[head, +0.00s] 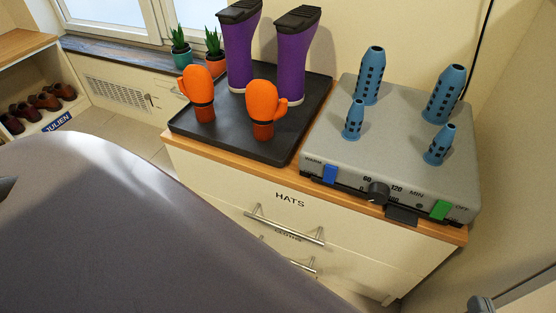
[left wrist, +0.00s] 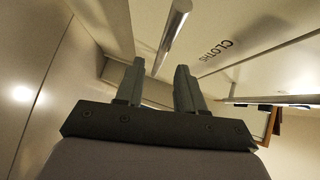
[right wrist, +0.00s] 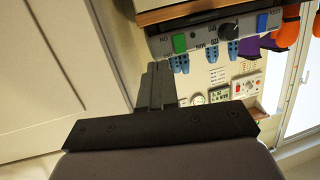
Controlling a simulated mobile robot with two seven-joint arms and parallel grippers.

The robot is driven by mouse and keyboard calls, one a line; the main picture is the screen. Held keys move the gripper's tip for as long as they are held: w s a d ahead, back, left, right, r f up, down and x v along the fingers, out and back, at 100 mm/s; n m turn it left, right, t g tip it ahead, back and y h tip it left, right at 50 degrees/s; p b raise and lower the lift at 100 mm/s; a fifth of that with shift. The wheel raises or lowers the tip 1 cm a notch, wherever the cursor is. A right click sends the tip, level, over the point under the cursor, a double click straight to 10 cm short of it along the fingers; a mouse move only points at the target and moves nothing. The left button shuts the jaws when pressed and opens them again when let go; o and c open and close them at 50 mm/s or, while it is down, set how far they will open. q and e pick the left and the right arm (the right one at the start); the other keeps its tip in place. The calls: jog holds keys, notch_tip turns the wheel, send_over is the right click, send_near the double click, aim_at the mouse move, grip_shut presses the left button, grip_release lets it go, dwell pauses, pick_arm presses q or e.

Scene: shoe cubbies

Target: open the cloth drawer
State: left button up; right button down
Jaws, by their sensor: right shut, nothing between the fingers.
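The cloth drawer shows in the left wrist view as a cream front with a CLOTHS label (left wrist: 215,50). Its metal bar handle (left wrist: 174,28) lies ahead of my left gripper (left wrist: 158,72), whose fingers are apart. The bar's near end appears between the fingertips; I cannot tell whether they touch it. In the head view the lower handle (head: 303,264) is partly hidden by my grey arm, and the drawer looks closed. My right gripper (right wrist: 158,72) is shut and empty, away from the drawers; a bit of it shows at the head view's lower right (head: 480,304).
The HATS drawer handle (head: 285,225) is just above. On the cabinet top stand a black tray (head: 225,142) with purple boots (head: 240,45) and orange mittens (head: 264,105), and a grey shoe dryer (head: 400,135). A wall closes the right side.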

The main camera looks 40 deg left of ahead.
pick_arm(q)
jog(key=x, duration=0.3)
jog(key=shift+w+d+b, duration=0.1)
jog(key=shift+w+b, duration=0.1)
jog(key=shift+b, duration=0.1)
jog(key=shift+c, duration=0.3)
grip_shut()
